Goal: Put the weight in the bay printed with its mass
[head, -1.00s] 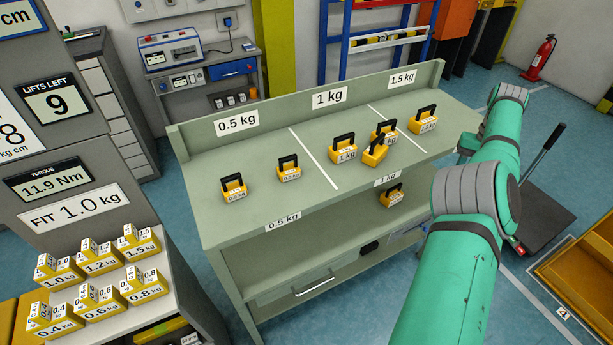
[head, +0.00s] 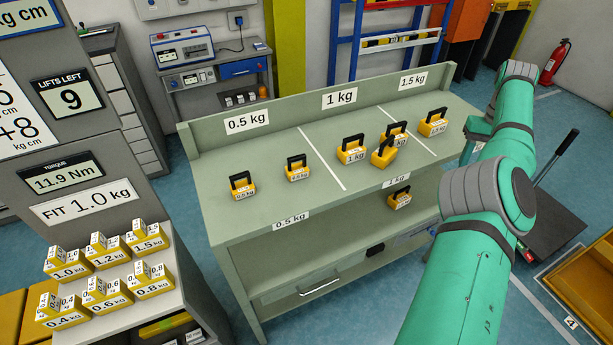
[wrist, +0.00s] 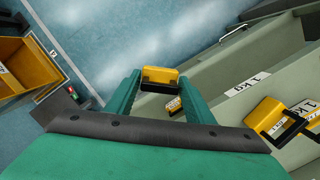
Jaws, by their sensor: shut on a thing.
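My gripper (wrist: 160,80) is shut on a yellow weight (wrist: 161,74) with a black handle, in the wrist view. Its printed mass is not readable there. The arm hides gripper and held weight in the head view. The green bench's top has a 0.5 kg bay (head: 265,209), a 1 kg bay (head: 345,176) and a 1.5 kg bay (head: 415,111), split by white lines. Two weights stand in the 0.5 kg bay, three in the 1 kg bay, including a tilted one (head: 384,154), and one (head: 433,122) in the 1.5 kg bay.
A weight (head: 400,198) sits on the shelf under the bench's 1 kg front label (head: 396,181). A rack of labelled blocks (head: 105,262) stands at left, below a FIT 1.0 kg sign (head: 87,201). An orange-yellow crate (wrist: 18,70) lies on the floor.

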